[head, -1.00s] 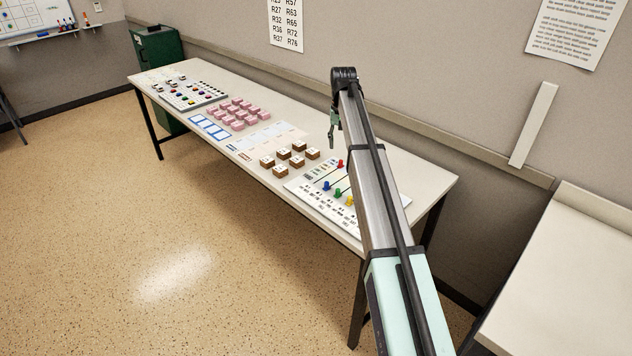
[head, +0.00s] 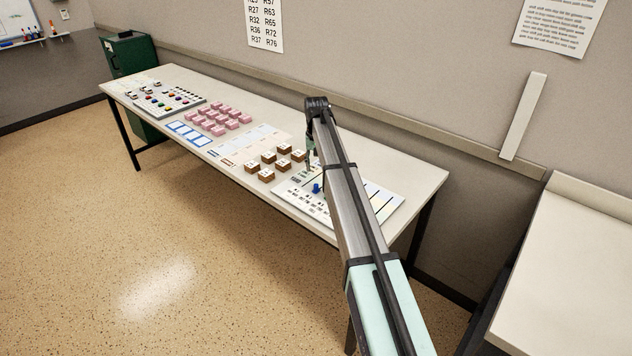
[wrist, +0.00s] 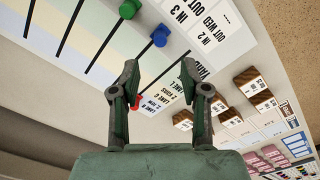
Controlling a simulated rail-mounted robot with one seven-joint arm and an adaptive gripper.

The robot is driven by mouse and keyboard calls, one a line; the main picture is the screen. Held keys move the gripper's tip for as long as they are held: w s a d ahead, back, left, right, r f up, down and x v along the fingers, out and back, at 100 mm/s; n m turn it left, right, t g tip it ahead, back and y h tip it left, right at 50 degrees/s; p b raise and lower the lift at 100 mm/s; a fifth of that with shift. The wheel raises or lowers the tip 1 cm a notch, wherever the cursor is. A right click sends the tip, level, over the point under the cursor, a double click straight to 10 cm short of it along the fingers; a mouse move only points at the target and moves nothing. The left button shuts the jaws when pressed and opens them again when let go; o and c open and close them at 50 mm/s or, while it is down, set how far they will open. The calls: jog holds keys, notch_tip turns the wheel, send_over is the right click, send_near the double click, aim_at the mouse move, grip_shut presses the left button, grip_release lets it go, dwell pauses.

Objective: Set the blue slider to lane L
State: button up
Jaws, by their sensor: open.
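The blue slider (wrist: 160,35) is a knob on a black slot in the white lane board (wrist: 190,10). It stands beyond my open fingertips in the wrist view, and it also shows in the head view (head: 316,188). A green slider (wrist: 130,8) is on another slot to its left. A red slider (wrist: 137,103) is partly hidden by my left finger. My gripper (wrist: 160,75) is open and empty above the board, apart from the blue slider. Lane labels (wrist: 168,92) are printed near the slots' ends, partly readable. In the head view my arm hides part of the board.
Brown labelled blocks (head: 268,158) stand beside the board, with pink blocks (head: 215,118) farther left. A button panel (head: 170,98) and a green cabinet (head: 130,52) are at the far end. Bare table (head: 415,180) lies right of the board, with a wall behind.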

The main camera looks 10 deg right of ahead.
aim_at(316, 184)
notch_tip(316, 184, down, 9)
jog(key=shift+r+p, duration=0.2)
jog(key=shift+p, duration=0.65)
grip_shut()
